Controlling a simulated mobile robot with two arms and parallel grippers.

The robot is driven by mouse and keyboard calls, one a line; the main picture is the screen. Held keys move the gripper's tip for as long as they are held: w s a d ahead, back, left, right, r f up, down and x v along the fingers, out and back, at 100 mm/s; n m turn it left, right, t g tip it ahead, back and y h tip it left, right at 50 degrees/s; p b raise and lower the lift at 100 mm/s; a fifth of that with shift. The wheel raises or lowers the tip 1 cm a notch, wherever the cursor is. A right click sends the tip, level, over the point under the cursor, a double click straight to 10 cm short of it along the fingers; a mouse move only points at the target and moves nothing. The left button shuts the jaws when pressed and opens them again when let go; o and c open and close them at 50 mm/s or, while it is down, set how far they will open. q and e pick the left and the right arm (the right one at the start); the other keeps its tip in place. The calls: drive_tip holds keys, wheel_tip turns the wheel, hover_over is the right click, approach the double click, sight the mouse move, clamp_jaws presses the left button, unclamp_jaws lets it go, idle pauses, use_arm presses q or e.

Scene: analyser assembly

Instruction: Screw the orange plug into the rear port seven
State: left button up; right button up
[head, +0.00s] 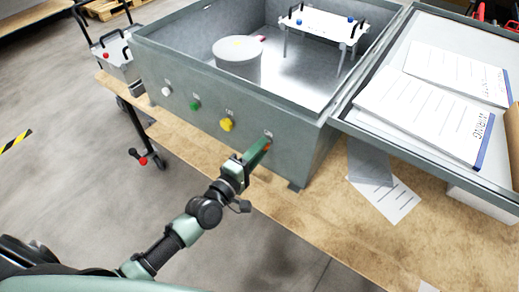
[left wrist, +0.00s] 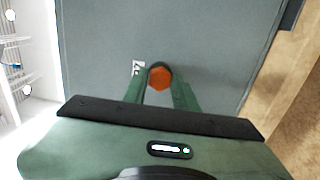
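The orange plug (left wrist: 160,77) sits at a port on the grey metal box's wall, beside a small label that I cannot fully read. It also shows as a small orange spot in the head view (head: 267,146). My left gripper (head: 258,156) reaches the box's front-facing wall. In the left wrist view its two green fingers (left wrist: 161,90) stand on either side of the plug and look closed on it. How deep the plug sits in the port is hidden. My right gripper is in neither view.
The grey box (head: 225,108) has white, green and yellow plugs along the same wall. It stands on a wooden bench (head: 290,220) with papers (head: 385,190) to the right. An open lid (head: 410,125) holds more sheets. A trolley (head: 115,50) stands at the left.

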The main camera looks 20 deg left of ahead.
use_arm(q)
clamp_jaws()
drive_tip(key=shift+c, duration=2.1)
unclamp_jaws()
clamp_jaws()
drive_tip(key=m+p, duration=0.5)
drive_tip(key=m, duration=1.9)
drive_tip(key=o, duration=0.7)
unclamp_jaws()
drive_tip(key=shift+c, duration=0.2)
